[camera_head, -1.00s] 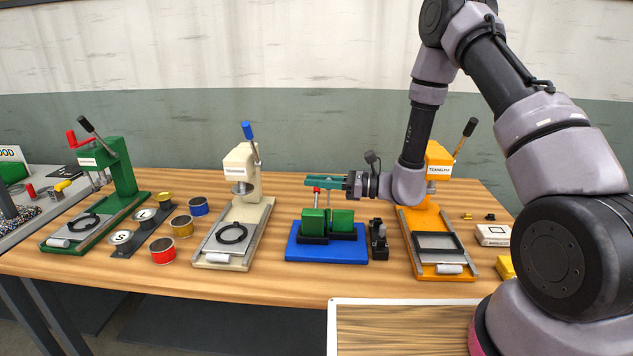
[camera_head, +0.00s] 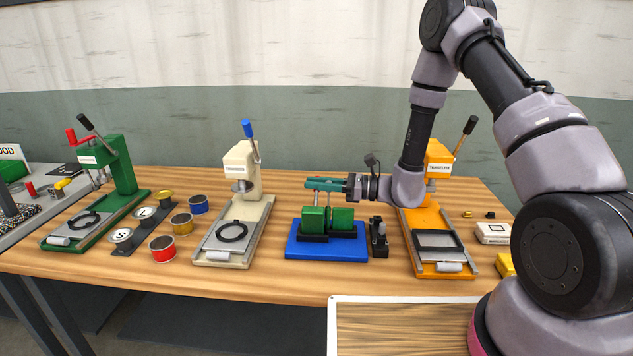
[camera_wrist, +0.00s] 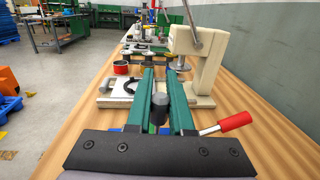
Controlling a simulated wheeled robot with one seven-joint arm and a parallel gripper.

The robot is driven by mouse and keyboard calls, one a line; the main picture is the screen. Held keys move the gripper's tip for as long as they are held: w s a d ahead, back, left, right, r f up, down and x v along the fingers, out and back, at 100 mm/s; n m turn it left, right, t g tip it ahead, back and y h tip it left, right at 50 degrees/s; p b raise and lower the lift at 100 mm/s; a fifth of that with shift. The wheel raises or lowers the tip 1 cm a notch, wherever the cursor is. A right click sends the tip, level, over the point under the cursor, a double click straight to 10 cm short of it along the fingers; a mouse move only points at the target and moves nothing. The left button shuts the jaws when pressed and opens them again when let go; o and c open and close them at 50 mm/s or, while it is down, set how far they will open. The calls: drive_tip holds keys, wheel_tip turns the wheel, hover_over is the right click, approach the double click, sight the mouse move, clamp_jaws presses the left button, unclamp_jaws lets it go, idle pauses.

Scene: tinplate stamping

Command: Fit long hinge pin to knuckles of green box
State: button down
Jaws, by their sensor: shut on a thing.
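My gripper (camera_head: 310,184) is level above the green box (camera_head: 342,219), its teal fingers pointing left. It is shut on the long hinge pin (camera_head: 328,200), a thin upright rod that hangs below the fingers toward the box. In the wrist view a dark cylinder (camera_wrist: 159,104), apparently the pin's upper end, shows between the fingers. The green box stands as two blocks in a black holder on a blue base (camera_head: 326,253). The knuckles are too small to make out, and I cannot tell whether the pin's lower tip touches or enters them.
A red-handled lever (camera_wrist: 235,121) sticks out beside the fingers in the wrist view. A small black stand (camera_head: 378,238) is right of the blue base. A cream press (camera_head: 245,190) stands left, an orange press (camera_head: 425,215) right. Bare table lies in front.

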drive_tip(key=shift+f, duration=1.3)
idle(1.0)
drive_tip(key=c, duration=0.7)
unclamp_jaws()
drive_tip(key=d, duration=0.3)
drive_tip(key=s+d, duration=0.1)
drive_tip(key=d, duration=0.6)
drive_tip(key=shift+s+d, duration=0.25)
drive_tip(key=shift+d, duration=0.1)
drive_tip(key=shift+r, duration=0.1)
